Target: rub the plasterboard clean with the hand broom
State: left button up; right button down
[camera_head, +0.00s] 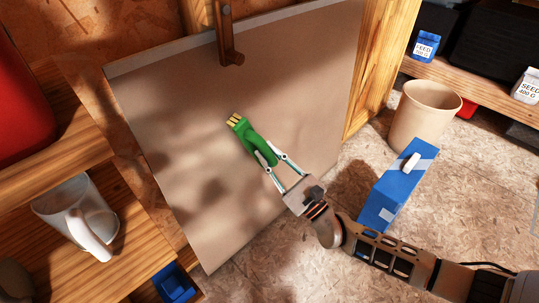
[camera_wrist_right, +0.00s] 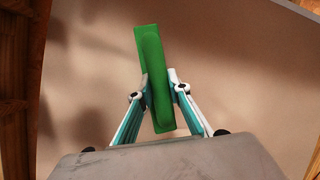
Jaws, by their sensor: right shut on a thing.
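The plasterboard (camera_head: 185,130) is a large beige-grey sheet leaning upright against the wall in the head view. It shows dim, darker patches that may be dirt or shadow. The hand broom (camera_head: 252,142) is green with pale yellow bristles at its upper-left end. My right gripper (camera_head: 272,160) is shut on the hand broom and holds it in front of the board's middle. In the right wrist view the green broom (camera_wrist_right: 158,75) stands between the two fingers (camera_wrist_right: 160,85), and its bristles are hidden. I cannot tell whether the bristles touch the board. My left gripper is not in view.
A brown wooden piece (camera_head: 228,40) hangs over the board's top edge. A white mug (camera_head: 78,215) stands on the wooden shelf at left. A blue box (camera_head: 397,187) and a beige bin (camera_head: 424,115) stand on the floor to the right, near my right arm.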

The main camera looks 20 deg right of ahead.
jog(key=shift+w+a, duration=0.2)
jog(key=shift+w, duration=0.3)
jog(key=shift+w+a, duration=0.15)
jog(key=shift+w, duration=0.3)
jog(key=shift+d, duration=0.1)
jog(key=d, duration=0.1)
jog(key=w+d, duration=0.1)
jog(key=d, duration=0.1)
jog(key=shift+w+d, duration=0.2)
jog(key=shift+d, duration=0.05)
dwell(0.3)
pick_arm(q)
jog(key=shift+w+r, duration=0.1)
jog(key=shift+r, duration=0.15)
pick_arm(e)
jog(key=shift+s+a, duration=0.2)
jog(key=shift+a, duration=0.45)
jog(key=shift+s+a, duration=0.25)
jog(key=shift+a, duration=0.35)
jog(key=shift+s+a, duration=0.2)
jog(key=shift+a, duration=0.45)
